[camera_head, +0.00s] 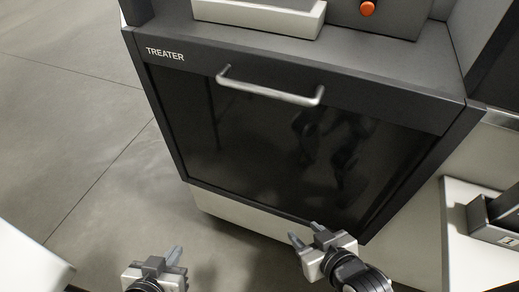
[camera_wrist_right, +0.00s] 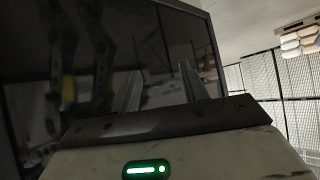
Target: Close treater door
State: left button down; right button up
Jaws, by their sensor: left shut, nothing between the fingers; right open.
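The treater door (camera_head: 270,150) is a dark glossy panel in the front of the black machine labelled TREATER. It looks upright and level with its frame in the head view. Its silver bar handle (camera_head: 268,90) runs along the top. My left gripper (camera_head: 174,254) is shut and empty, low in front of the machine, to the left of the door's lower edge. My right gripper (camera_head: 305,234) is open and empty near the door's lower edge. In the right wrist view its two fingers (camera_wrist_right: 160,88) point toward the dark panel (camera_wrist_right: 150,45), which reflects my arms.
A white surface (camera_head: 25,255) is at the lower left. A white counter (camera_head: 465,245) with a dark box (camera_head: 495,220) stands at the right. An orange button (camera_head: 367,8) is on top of the machine. Grey floor is free at the left.

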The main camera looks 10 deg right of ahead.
aim_at(249, 125)
jog(key=k, duration=1)
jog(key=z, duration=2.55)
jog(key=k, duration=1.4)
jog(key=u, duration=1.55)
